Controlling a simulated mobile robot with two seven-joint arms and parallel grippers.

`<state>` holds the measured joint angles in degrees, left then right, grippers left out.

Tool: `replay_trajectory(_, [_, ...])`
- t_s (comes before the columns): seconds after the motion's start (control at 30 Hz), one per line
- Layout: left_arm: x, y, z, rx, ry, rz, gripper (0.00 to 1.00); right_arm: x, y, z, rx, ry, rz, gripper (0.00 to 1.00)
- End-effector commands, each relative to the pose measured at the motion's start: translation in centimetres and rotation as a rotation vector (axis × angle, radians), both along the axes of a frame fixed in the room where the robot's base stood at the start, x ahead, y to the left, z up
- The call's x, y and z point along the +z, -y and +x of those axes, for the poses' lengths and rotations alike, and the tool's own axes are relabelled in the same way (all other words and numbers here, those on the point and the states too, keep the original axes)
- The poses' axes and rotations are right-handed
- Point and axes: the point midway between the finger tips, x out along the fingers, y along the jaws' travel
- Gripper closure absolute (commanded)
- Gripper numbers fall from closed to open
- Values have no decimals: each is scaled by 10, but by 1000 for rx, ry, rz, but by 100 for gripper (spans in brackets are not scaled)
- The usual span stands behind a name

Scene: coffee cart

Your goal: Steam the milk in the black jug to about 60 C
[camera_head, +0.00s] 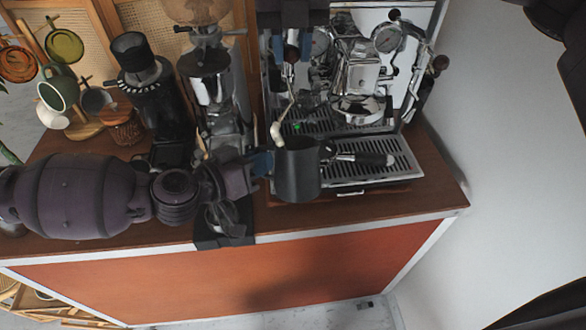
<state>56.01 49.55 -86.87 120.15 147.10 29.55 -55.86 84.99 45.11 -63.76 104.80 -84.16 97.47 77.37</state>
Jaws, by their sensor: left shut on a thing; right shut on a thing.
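The black jug (297,172) is upright at the front left of the espresso machine (357,75), over the drip tray's near edge. My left gripper (262,163) is shut on the jug at its left side, where the handle is mostly hidden. The steam wand (291,98) slants down from the machine, and its pale lower end (277,131) reaches the jug's back rim. How deep its tip sits is hidden. My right gripper (291,42) comes in from the top and is shut on the dark steam knob (291,54). The milk and any temperature reading cannot be made out.
A grinder (211,90), another black device (150,95) and a mug stand (84,127) are at left. The front right counter (437,180) is clear.

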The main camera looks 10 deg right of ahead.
Motion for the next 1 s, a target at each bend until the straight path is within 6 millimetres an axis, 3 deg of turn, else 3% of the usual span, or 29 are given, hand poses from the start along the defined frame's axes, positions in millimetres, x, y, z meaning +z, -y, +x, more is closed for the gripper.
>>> replay_trajectory(0.57, [1,0,0,0,1,-1,100,-2,0,-1,1,-2,-1,90])
replay_trajectory(1.0, [0,0,0,0,1,-1,100,-25,0,-6,1,-5,-3,90])
